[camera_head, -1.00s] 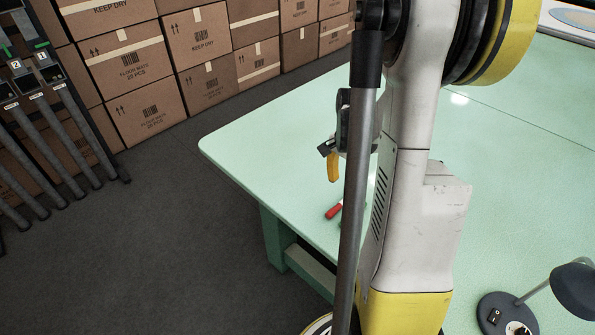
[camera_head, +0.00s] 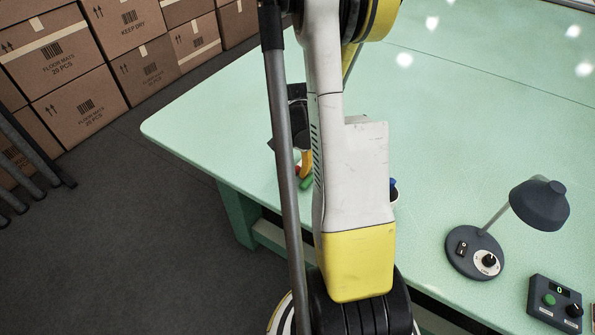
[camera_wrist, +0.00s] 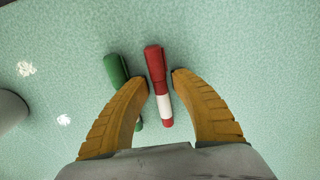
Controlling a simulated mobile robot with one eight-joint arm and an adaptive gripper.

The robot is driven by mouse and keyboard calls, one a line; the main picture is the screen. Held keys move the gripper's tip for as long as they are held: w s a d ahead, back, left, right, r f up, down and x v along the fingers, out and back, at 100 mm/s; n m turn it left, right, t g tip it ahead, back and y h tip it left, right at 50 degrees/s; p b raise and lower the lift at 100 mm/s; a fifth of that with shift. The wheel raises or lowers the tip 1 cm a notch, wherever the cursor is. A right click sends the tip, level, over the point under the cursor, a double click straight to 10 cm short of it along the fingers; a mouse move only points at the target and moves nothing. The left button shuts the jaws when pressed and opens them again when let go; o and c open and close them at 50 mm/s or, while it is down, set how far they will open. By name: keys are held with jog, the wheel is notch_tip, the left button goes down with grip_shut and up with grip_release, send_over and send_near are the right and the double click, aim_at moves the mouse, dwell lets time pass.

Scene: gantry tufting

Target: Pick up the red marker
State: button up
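The red marker (camera_wrist: 156,68), red with a white band, lies on the pale green table (camera_head: 190,130) between the tips of my gripper (camera_wrist: 160,82) in the wrist view. The fingers are open, one on each side of it, and I cannot tell whether either touches it. A green marker (camera_wrist: 116,70) lies just left of the red one, partly hidden behind the left finger. In the head view my arm hides most of this spot. The green marker (camera_head: 306,183) shows there beside a yellow finger, with only a sliver of red (camera_head: 297,170) visible.
A dark desk lamp (camera_head: 540,205) and a control box (camera_head: 556,303) stand on the table at the right. A cup with something blue (camera_head: 393,190) is partly hidden behind my arm. Stacked cartons (camera_head: 60,60) stand on the floor at the left. The table's far part is clear.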

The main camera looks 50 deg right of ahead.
jog(key=shift+r, duration=0.1)
grip_shut()
